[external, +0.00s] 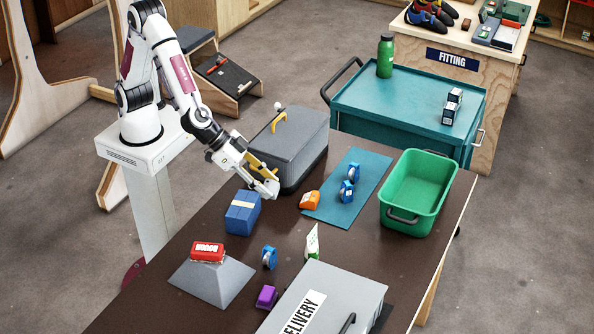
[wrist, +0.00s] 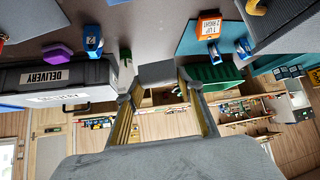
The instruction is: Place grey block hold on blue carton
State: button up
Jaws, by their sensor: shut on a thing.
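My gripper (external: 264,187) is over the table, just right of and a little above the blue carton (external: 243,212). The carton is a blue box with a tape band, standing on the table; I cannot make it out clearly in the wrist view. In the wrist view my gripper (wrist: 160,88) has its two fingers closed on a grey block, the grey block hold (wrist: 157,72). In the external view the hold is hard to tell from the pale fingers. The carton's top looks bare.
A dark grey lidded box (external: 287,145) stands close behind my gripper. A red brick-like item (external: 207,252) rests on a grey pedestal (external: 212,283). Blue, orange (external: 310,201) and purple (external: 266,297) pieces lie about. A green crate (external: 415,190) and the delivery box (external: 345,295) stand right.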

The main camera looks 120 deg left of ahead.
notch_tip(320, 180, up, 2)
jog(key=r+n, duration=0.1)
send_over(250, 205)
jog(key=s+d, duration=0.1)
jog(key=s, duration=0.1)
jog(key=shift+s+f+y, duration=0.1)
jog(key=shift+s+y, duration=0.4)
jog(key=shift+s, duration=0.15)
jog(key=shift+f, duration=3.15)
jog(key=shift+f, duration=1.9)
jog(key=shift+f, duration=0.1)
